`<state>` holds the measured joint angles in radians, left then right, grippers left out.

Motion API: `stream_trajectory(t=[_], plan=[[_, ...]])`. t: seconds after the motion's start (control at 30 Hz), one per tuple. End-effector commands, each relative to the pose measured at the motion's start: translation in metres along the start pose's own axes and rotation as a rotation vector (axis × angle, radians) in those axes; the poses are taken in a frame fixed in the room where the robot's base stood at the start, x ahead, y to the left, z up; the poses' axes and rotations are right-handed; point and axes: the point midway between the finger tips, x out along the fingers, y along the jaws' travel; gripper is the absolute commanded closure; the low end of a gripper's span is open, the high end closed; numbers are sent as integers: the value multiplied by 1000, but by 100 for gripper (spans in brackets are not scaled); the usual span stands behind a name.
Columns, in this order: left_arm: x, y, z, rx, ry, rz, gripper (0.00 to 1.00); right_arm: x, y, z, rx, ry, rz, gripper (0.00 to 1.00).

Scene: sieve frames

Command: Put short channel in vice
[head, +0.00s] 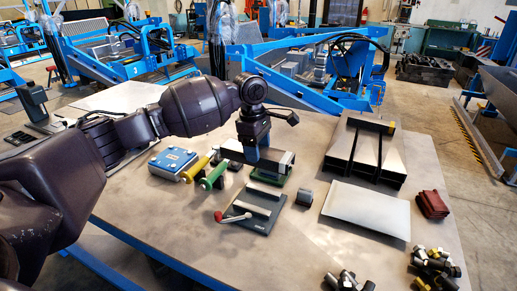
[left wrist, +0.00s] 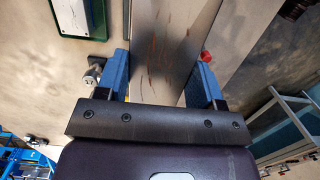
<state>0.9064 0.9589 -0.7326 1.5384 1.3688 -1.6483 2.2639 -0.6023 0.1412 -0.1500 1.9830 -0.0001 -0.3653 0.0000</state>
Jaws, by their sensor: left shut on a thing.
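A short grey metal channel (head: 284,161) is gripped by my left gripper (head: 254,154), near the middle of the table. In the left wrist view the channel (left wrist: 160,45) runs between the two blue fingers (left wrist: 160,80), which are shut on it. In the head view the channel is above or against a green piece (head: 268,180); I cannot tell whether they touch. The vice (head: 262,213), a dark plate with two pale bars and a red-knobbed lever, lies just in front of the gripper, with nothing between its bars. My right gripper is not in view.
A blue box (head: 172,162) and yellow and green handled tools (head: 213,176) lie to the left. A grey block (head: 305,197), a pale plate (head: 367,211), larger channels (head: 364,150), a dark red piece (head: 432,204) and loose bolts (head: 434,262) lie to the right. The front left table is clear.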

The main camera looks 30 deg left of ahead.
Motion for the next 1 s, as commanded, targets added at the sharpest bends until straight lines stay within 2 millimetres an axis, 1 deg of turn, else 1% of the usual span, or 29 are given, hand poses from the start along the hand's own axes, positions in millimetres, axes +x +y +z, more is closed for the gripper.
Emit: stream_trajectory(t=[0.2,0.5,0.63,0.87,1.0], plan=[[39,0,-5,-1,0,1,100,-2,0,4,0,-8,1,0],[91,1,-11,0,-1,2,100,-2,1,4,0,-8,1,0],[105,1,-13,0,-1,3,100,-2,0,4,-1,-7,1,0],[115,2,-14,1,-2,5,100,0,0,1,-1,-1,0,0],[126,1,-15,1,0,3,100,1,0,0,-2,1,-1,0]])
